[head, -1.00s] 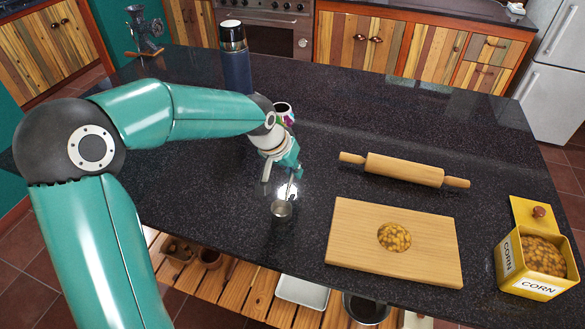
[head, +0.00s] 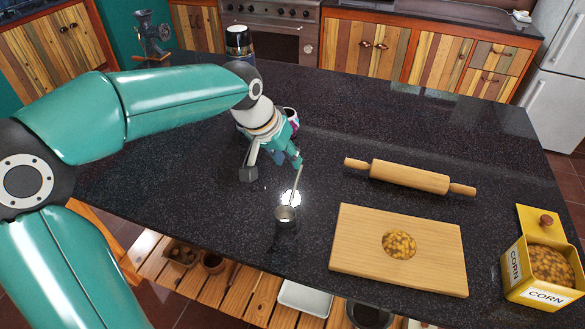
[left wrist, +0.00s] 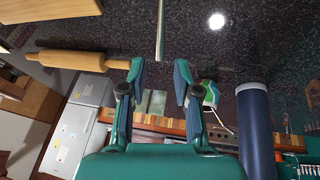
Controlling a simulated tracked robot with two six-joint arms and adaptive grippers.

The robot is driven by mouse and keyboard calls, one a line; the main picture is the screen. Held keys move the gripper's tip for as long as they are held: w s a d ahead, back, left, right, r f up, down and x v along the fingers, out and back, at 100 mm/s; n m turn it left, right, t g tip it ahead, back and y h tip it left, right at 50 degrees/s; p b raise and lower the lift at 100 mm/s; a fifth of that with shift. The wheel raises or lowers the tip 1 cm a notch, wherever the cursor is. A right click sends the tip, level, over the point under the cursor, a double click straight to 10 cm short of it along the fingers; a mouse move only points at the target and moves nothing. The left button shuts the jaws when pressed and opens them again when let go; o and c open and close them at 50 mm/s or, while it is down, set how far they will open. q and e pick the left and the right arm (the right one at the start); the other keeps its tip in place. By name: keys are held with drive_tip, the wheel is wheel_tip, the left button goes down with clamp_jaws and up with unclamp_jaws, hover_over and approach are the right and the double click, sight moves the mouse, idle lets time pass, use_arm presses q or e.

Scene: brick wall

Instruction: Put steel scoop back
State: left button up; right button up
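The steel scoop (head: 286,214) is on the dark counter, left of the wooden board, with its small cup low and its thin handle rising toward my left gripper (head: 273,169). In the left wrist view, the scoop's handle (left wrist: 160,30) points in from the top, just ahead of the gap between the fingertips. There my left gripper (left wrist: 160,73) is open, its two fingers spread with nothing gripped between them. In the head view one fingertip is close to the top of the handle; I cannot tell if they touch. The cup is outside the wrist view. My right gripper is not in view.
A mug (head: 292,117) and a blue flask (left wrist: 257,125) stand behind the gripper. A rolling pin (head: 408,176), a wooden board (head: 365,255) with a corn pile (head: 399,244), and a yellow corn tin (head: 514,266) are to the right. Counter around the scoop is clear.

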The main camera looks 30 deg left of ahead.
use_arm(q)
drive_tip(key=v, duration=0.3)
drive_tip(key=shift+s+r, duration=0.1)
drive_tip(key=shift+r, duration=0.15)
idle(0.4)
